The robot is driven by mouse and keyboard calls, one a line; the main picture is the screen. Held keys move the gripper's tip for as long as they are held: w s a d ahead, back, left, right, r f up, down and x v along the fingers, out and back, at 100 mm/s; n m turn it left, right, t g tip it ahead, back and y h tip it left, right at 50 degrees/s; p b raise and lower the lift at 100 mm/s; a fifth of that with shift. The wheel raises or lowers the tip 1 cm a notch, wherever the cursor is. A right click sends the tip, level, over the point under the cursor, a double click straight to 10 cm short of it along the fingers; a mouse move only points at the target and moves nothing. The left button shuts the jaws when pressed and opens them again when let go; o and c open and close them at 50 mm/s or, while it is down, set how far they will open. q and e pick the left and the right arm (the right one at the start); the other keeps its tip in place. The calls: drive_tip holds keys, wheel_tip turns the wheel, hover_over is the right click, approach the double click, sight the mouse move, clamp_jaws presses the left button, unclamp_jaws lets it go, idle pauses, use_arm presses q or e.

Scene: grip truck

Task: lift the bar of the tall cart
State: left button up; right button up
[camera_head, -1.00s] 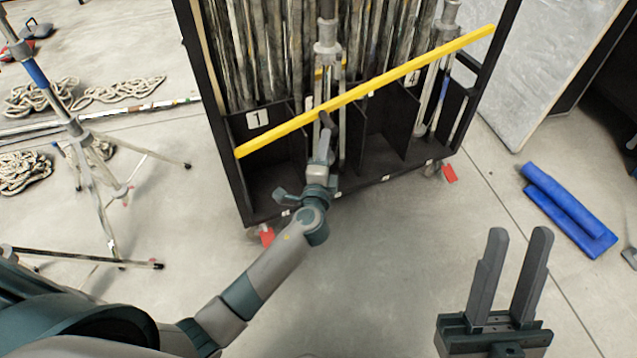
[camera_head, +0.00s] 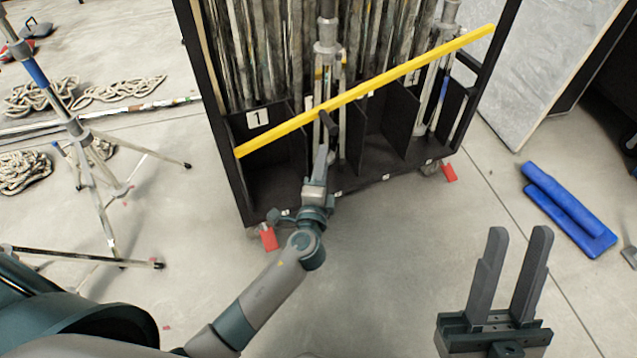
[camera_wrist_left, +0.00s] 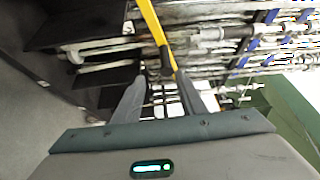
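The tall cart (camera_head: 236,185) is a black wheeled rack with a yellow bar (camera_head: 420,62) slanting across its front, higher at the right. My left gripper (camera_head: 326,128) is at the bar's middle-left, its fingertips close to or overlapping the bar in the head view. In the left wrist view, my left gripper (camera_wrist_left: 163,85) has its fingers spread, and the yellow bar (camera_wrist_left: 153,25) runs down toward the gap between them. Contact with the bar cannot be told. My right gripper (camera_head: 512,240) is open and empty over the floor at lower right.
The cart holds several upright poles and stands on casters with red tabs (camera_head: 268,238). A tripod stand (camera_head: 90,170) and coiled ropes (camera_head: 40,97) are at left. A blue block (camera_head: 568,208) lies on the floor at right, near a grey panel (camera_head: 545,60). Floor before the cart is clear.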

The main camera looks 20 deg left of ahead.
use_arm(q)
drive_tip(key=s+d, duration=0.1)
drive_tip(key=s, duration=0.5)
drive_tip(key=shift+b, duration=0.3)
idle(0.4)
drive_tip(key=shift+d+f, duration=0.1)
